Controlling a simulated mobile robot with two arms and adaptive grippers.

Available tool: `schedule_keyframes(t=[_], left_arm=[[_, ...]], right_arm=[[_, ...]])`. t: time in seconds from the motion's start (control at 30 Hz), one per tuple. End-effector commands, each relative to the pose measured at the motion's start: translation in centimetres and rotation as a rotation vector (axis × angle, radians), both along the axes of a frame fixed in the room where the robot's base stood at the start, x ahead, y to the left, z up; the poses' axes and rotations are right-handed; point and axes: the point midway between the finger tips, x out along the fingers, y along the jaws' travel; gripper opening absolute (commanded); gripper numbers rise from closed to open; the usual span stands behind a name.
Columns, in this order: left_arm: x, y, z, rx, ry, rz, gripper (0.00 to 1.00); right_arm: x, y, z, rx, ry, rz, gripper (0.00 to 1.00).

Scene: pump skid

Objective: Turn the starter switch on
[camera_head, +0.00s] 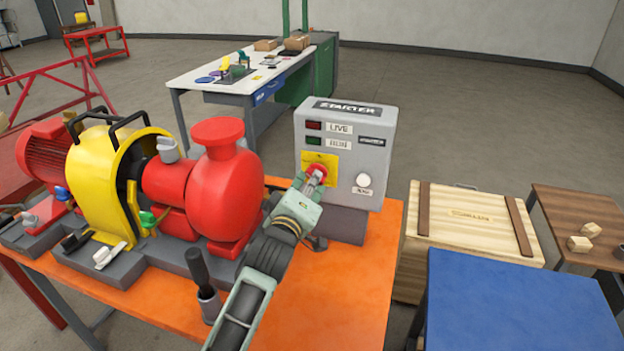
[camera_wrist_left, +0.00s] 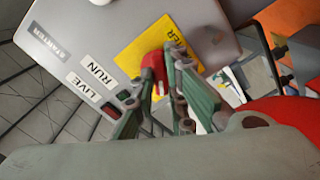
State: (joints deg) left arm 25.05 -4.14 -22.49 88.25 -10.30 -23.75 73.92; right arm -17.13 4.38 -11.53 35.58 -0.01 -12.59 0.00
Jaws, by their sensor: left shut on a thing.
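The starter box (camera_head: 343,155) is a grey panel standing at the right of the orange skid table. It has a LIVE lamp (camera_head: 314,126) in dark red, a RUN lamp (camera_head: 314,141) in dark green and a white knob (camera_head: 363,180). The red starter switch (camera_head: 318,169) sits on a yellow plate (camera_head: 331,160). My left gripper (camera_head: 313,182) reaches up to the switch and is shut on it. In the left wrist view the left gripper's fingers (camera_wrist_left: 165,85) close around the red switch (camera_wrist_left: 153,66), partly hiding it. My right gripper is not in view.
The red and yellow pump (camera_head: 219,185) stands left of my left arm, close to it. A dark-handled lever (camera_head: 200,275) rises near the front. A wooden crate (camera_head: 470,225) and a blue-topped table (camera_head: 510,300) stand to the right. Orange tabletop (camera_head: 350,285) is bare in front of the box.

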Motion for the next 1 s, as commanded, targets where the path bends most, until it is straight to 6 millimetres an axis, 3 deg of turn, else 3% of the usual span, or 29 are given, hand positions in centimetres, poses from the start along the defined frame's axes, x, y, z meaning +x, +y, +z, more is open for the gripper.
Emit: schedule_keyframes(t=[1.0], left_arm=[[0.0, 0.0, 0.1, 0.853, -0.277, 0.000, 0.00]], right_arm=[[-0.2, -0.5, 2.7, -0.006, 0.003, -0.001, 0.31]])
